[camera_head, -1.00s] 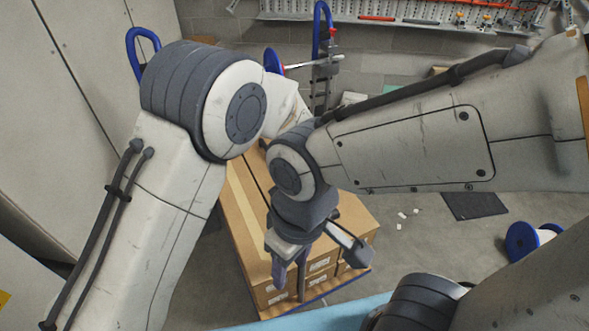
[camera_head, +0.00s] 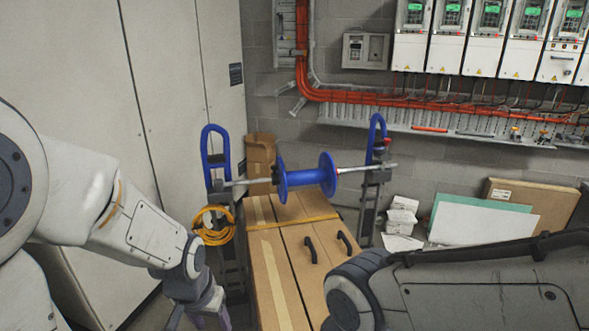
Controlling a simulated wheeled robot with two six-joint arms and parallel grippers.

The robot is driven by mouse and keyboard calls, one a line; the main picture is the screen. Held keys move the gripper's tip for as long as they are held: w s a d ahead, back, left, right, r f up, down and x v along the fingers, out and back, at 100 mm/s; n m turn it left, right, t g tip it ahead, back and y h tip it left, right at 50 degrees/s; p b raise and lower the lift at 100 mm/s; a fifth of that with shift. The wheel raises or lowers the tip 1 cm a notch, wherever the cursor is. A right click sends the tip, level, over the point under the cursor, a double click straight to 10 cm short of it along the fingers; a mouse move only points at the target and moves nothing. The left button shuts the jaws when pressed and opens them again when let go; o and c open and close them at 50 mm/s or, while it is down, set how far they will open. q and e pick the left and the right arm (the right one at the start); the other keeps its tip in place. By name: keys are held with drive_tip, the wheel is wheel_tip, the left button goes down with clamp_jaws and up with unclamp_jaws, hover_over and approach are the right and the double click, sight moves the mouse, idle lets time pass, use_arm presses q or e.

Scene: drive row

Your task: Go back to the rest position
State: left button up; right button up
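My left arm (camera_head: 130,222) comes in from the left, and its forearm slants down to the right. My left gripper (camera_head: 198,319) is at the bottom edge, left of the boxes. Its fingertips are cut off by the frame, so I cannot tell whether it is open or shut. My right arm (camera_head: 480,284) comes in from the right and reaches a dark round joint near the bottom middle. My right gripper is out of view.
Long cardboard boxes (camera_head: 268,262) with two black handles lie ahead. Behind them a blue spool (camera_head: 307,178) hangs on a bar between two stands. Grey cabinets (camera_head: 172,75) line the left. White drive units (camera_head: 476,35) hang on the wall. Flat panels (camera_head: 484,220) lean at the right.

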use_arm(q)
drive_tip(key=s+d+r+m+g+p, duration=0.1)
drive_tip(key=s+d+r+m, duration=0.2)
drive_tip(key=s, duration=0.5)
drive_tip(key=s+d+r+m+g+p, duration=0.1)
drive_tip(key=s+d+r+m, duration=0.2)
drive_tip(key=s+d+r, duration=0.2)
drive_tip(key=s+d, duration=0.3)
drive_tip(key=shift+d+h, duration=0.2)
drive_tip(key=shift+h, duration=0.2)
